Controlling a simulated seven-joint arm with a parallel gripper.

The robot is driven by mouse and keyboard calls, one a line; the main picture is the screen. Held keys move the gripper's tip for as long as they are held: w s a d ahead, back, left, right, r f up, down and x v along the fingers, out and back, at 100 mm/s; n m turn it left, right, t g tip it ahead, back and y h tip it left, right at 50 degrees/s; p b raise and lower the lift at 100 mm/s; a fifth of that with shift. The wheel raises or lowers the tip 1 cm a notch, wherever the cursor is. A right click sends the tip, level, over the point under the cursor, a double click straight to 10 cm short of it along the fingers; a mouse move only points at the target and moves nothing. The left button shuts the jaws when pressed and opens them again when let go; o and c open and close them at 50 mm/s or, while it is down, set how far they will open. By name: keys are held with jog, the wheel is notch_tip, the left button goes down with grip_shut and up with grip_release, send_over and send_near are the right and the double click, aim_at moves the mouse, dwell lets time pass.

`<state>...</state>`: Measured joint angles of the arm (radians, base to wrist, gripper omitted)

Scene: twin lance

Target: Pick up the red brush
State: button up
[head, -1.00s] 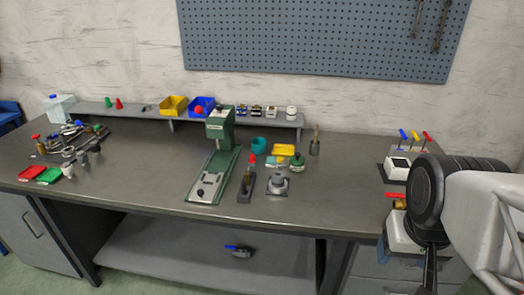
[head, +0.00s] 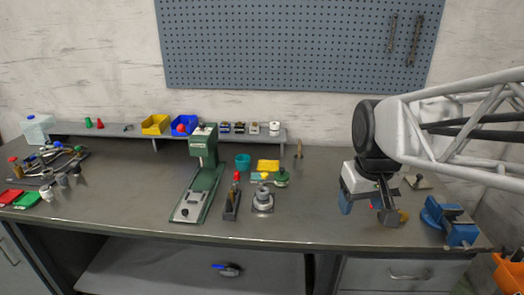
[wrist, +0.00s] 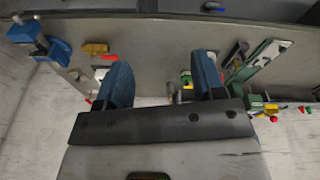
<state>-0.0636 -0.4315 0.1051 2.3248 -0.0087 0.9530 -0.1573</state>
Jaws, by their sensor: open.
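My gripper (head: 366,209) is open above the right part of the bench, its fingers pointing down. In the wrist view its two blue fingers are spread, with bare bench between them (wrist: 162,78). I cannot single out the red brush for certain. A small red piece (head: 371,206) shows between the fingers in the head view, mostly hidden. A red piece (wrist: 110,57) lies outside the left finger in the wrist view, beside a yellow-brown object (wrist: 95,48). Another red-topped item (head: 236,176) stands in a dark block left of my gripper.
A blue vise (head: 450,222) stands right of my gripper. A green press (head: 204,150), a grey round fixture (head: 263,199) and a teal cup (head: 243,162) stand to the left. A raised shelf (head: 100,131) holds yellow and blue bins. Bench between fixture and gripper is clear.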

jog(key=w+a+n, duration=0.2)
jog(key=w+a, duration=0.1)
jog(key=w, duration=0.4)
jog(key=w+a+n, duration=0.1)
jog(key=w+a, duration=0.2)
jog(key=w, duration=0.5)
jog(key=n+g, duration=0.2)
jog(key=n, duration=0.8)
send_over(237, 171)
jog(key=f, duration=2.1)
jog(key=shift+s+d, duration=0.35)
jog(key=shift+s, duration=0.05)
jog(key=shift+w+a+f, duration=0.25)
jog(key=shift+a+f, duration=0.1)
jog(key=shift+f, duration=1.3)
